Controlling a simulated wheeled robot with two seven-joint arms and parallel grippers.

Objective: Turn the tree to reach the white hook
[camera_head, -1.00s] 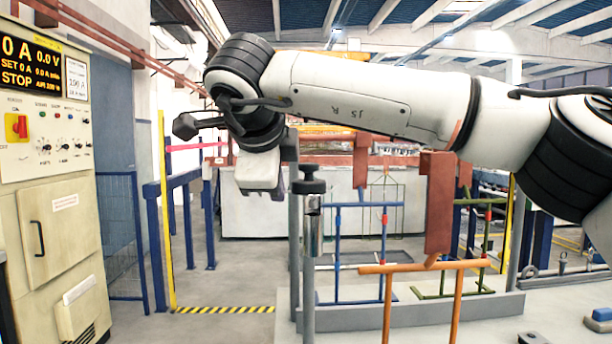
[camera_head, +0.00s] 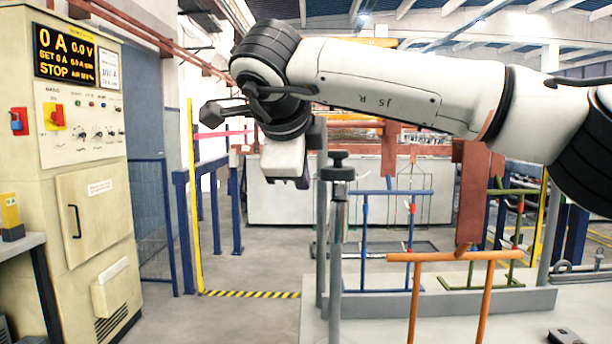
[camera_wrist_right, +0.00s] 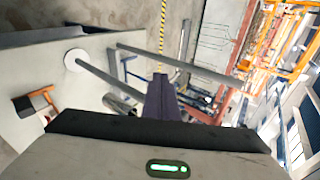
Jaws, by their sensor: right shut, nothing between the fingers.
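The tree appears to be the grey post (camera_head: 337,240) with a black knob, near coloured frames: orange (camera_head: 450,257), blue (camera_head: 396,193) and green (camera_head: 515,192). Whether these frames are joined to the post cannot be told. I cannot make out a white hook. My right gripper (camera_head: 298,182) points down, to the left of the post's knob, and looks apart from it. It is shut and empty. Its dark fingers (camera_wrist_right: 161,98) also show in the right wrist view, with grey bars and an orange frame piece (camera_wrist_right: 38,100) beyond. My left gripper is out of view.
A cream control cabinet (camera_head: 95,215) with a lit display stands at the left. A grey plinth (camera_head: 450,303) lies below the frames. Rust-brown plates (camera_head: 472,190) hang behind the orange frame. Blue railings (camera_head: 185,225) stand behind. Bare floor lies between cabinet and post.

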